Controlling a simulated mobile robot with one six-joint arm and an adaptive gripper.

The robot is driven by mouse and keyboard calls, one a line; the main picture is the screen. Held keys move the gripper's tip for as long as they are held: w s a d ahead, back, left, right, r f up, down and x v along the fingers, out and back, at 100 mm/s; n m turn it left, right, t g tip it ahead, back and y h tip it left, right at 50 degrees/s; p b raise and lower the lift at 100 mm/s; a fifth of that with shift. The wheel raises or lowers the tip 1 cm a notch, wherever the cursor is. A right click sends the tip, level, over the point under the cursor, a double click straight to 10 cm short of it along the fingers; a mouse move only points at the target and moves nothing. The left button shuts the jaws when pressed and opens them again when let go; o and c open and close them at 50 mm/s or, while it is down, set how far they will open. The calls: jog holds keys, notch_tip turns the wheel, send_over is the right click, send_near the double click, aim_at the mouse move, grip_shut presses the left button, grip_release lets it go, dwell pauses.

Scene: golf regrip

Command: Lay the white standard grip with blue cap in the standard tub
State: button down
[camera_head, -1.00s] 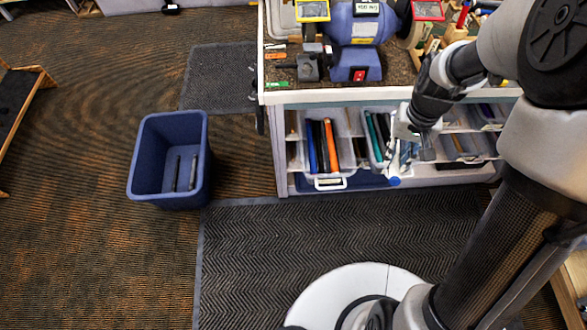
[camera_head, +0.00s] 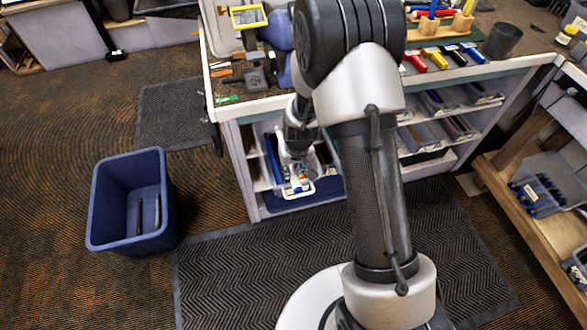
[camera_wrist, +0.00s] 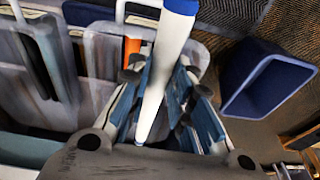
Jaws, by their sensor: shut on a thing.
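My gripper (camera_head: 298,165) is in front of the bench's left shelf bay, above the white handle of a clear tub (camera_head: 299,191). In the wrist view my gripper (camera_wrist: 168,78) is shut on the white grip (camera_wrist: 166,55), which has a blue cap (camera_wrist: 182,6) at its far end. The grip slants between the fingers. The clear tub holds blue and dark grips, and my gripper covers part of it. In the wrist view, clear tubs (camera_wrist: 103,75) lie behind and left of the grip, with something orange in one. I cannot tell which tub is the standard one.
A blue bin (camera_head: 106,205) with two dark grips stands on the floor at left; it also shows in the wrist view (camera_wrist: 270,85). The bench top (camera_head: 250,110) overhangs the shelves. More tubs (camera_head: 430,135) sit right of my arm. A wooden shelf (camera_head: 545,235) stands at far right.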

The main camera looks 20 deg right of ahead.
jog(key=w, duration=0.3)
jog(key=w+f, duration=0.1)
jog(key=w, duration=0.6)
jog(key=shift+f, duration=0.25)
notch_tip(320, 180, down, 5)
jog(key=b, duration=0.3)
jog(key=shift+s, duration=0.1)
jog(key=shift+s+b+x, duration=0.25)
jog(key=shift+b+x, duration=0.35)
jog(key=shift+x, duration=0.5)
jog(key=shift+f, duration=0.55)
jog(key=c, duration=1.3)
grip_release()
jog(key=shift+c, duration=0.2)
jog(key=v, duration=1.2)
